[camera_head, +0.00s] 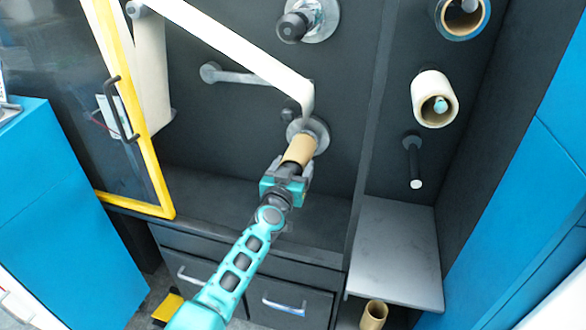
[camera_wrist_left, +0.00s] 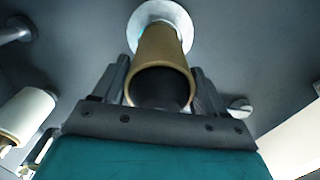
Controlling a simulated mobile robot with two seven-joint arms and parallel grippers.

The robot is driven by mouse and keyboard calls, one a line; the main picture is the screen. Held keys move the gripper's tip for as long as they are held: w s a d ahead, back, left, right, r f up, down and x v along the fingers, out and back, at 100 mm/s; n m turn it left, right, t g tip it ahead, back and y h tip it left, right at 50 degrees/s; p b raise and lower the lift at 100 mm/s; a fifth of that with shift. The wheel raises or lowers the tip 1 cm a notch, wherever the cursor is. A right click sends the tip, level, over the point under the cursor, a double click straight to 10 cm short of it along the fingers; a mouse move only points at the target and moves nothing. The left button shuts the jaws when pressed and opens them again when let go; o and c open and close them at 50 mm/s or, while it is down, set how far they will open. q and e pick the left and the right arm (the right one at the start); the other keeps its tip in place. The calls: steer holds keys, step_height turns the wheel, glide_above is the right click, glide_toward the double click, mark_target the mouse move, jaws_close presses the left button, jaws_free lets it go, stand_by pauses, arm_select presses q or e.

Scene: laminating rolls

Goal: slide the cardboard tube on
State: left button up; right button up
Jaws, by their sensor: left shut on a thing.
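The brown cardboard tube (camera_head: 299,151) is held at the end of my left arm, in front of the dark machine panel. My left gripper (camera_head: 291,171) is shut on it. In the left wrist view, the tube (camera_wrist_left: 161,65) sits between the two fingers of the gripper (camera_wrist_left: 160,92), with its hollow near end facing the camera. Its far end is at the round metal flange (camera_head: 318,130), which also shows in the left wrist view (camera_wrist_left: 148,12). Whether the tube is around a spindle there is hidden. My right gripper is not in view.
A white film band (camera_head: 240,50) runs down to just above the flange. A white roll (camera_head: 434,98) and a bare peg (camera_head: 412,160) are on the right panel. A yellow-framed door (camera_head: 130,110) stands open at left. Another cardboard tube (camera_head: 373,315) stands below the grey shelf (camera_head: 395,250).

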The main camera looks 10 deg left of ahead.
arm_select(q)
steer(key=o, duration=1.1)
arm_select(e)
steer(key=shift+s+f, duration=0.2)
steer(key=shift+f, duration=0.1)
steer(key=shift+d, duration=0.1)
